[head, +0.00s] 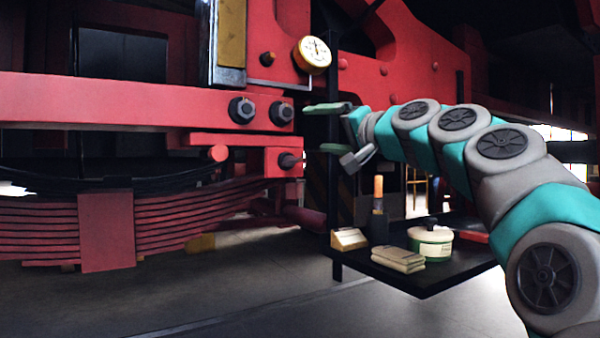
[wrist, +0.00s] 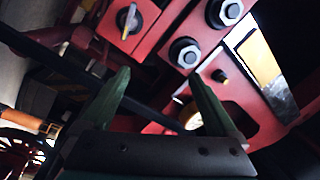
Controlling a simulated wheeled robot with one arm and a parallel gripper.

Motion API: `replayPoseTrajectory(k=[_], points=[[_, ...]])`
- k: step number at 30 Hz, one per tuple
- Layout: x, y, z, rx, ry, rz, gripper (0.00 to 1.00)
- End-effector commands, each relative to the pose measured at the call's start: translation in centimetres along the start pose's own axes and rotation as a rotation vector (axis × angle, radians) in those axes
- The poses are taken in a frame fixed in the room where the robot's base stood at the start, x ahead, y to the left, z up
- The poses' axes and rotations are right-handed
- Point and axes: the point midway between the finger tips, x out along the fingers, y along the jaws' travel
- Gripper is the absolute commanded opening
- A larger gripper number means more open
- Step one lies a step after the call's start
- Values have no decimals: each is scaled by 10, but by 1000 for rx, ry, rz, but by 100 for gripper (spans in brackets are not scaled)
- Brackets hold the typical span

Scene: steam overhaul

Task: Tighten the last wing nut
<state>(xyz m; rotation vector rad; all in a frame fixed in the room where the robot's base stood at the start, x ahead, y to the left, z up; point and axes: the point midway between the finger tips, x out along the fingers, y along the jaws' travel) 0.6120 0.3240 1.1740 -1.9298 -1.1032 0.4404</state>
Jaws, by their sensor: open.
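My gripper (head: 314,128) is open and empty, its two green fingers pointing left toward the red frame. In the wrist view my gripper (wrist: 158,75) shows its fingers spread, with nothing between them. A dark round stud with a pale upright bar across it, apparently the wing nut (wrist: 130,18), sits on a red block at the top of the wrist view. In the head view the same fitting (head: 289,160) shows side-on, below and left of the lower finger, apart from it. Its wing shape is too small to tell there.
Two hex nuts (head: 242,110) (head: 280,114) sit on the red beam (head: 100,100). A round gauge (head: 312,55) is above my gripper. A dark post (head: 334,215) stands just beyond the fingers. Below, a black tray (head: 425,284) bears a tin (head: 430,246) and folded cloths (head: 398,260).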

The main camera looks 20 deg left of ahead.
Motion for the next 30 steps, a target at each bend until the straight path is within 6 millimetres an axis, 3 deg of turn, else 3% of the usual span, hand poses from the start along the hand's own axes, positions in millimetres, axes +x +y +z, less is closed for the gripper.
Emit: replayPoseTrajectory(k=[6, 13, 24, 30], points=[[0, 0, -8, -289, -18, -37, 95], [-6, 5, -1, -614, -40, -47, 95], [-20, 35, 35, -1103, -91, -4, 95], [-25, 42, 47, -1224, -108, 14, 95]])
